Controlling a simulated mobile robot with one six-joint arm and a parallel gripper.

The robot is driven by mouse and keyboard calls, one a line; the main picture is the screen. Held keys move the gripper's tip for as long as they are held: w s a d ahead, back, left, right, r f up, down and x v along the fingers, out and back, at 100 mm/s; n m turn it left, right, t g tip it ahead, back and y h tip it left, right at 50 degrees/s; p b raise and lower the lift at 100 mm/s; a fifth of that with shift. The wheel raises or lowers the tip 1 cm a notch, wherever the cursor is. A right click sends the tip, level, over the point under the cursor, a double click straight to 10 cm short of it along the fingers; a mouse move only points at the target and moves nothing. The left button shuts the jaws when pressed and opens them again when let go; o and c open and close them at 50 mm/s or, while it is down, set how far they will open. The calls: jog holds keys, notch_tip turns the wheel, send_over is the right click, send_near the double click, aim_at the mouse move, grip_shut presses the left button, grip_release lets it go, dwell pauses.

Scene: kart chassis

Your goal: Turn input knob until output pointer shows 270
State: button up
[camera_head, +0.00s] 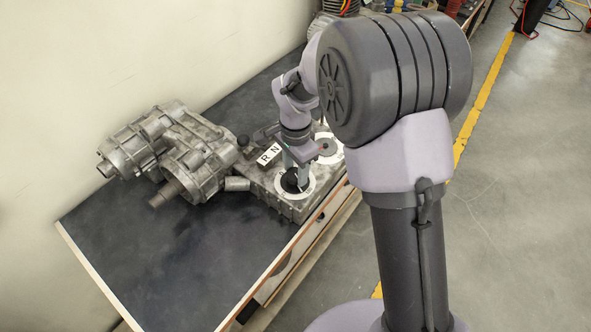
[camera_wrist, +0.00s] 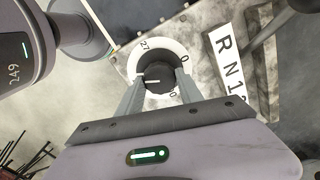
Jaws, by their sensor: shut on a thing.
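The black input knob (camera_wrist: 158,76) sits in a white dial ring (camera_wrist: 177,51) with printed numbers, partly hidden by my fingers; "27" and "0" can be read. A white line on the knob points left in the wrist view. My gripper (camera_wrist: 160,90) is shut on the knob, one finger on each side. In the head view my gripper (camera_head: 294,172) reaches down onto the knob (camera_head: 290,182). A second dial (camera_head: 327,147), with a grey centre and a red spot, lies just behind; it may be the output dial. Its pointer reading is too small to tell.
The dials sit on a metal gearbox housing (camera_head: 237,184) on a dark table (camera_head: 160,255). A white plate (camera_head: 270,155) lettered "R N" lies beside the dials, near a lever with a black ball (camera_head: 243,140). The table's front left is clear.

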aim_at(296, 174)
jog(key=shift+m, duration=0.5)
jog(key=o, duration=1.4)
notch_tip(296, 174, up, 18)
jog(key=p, duration=0.6)
jog(key=shift+f+p, duration=0.25)
jog(key=shift+p, duration=0.05)
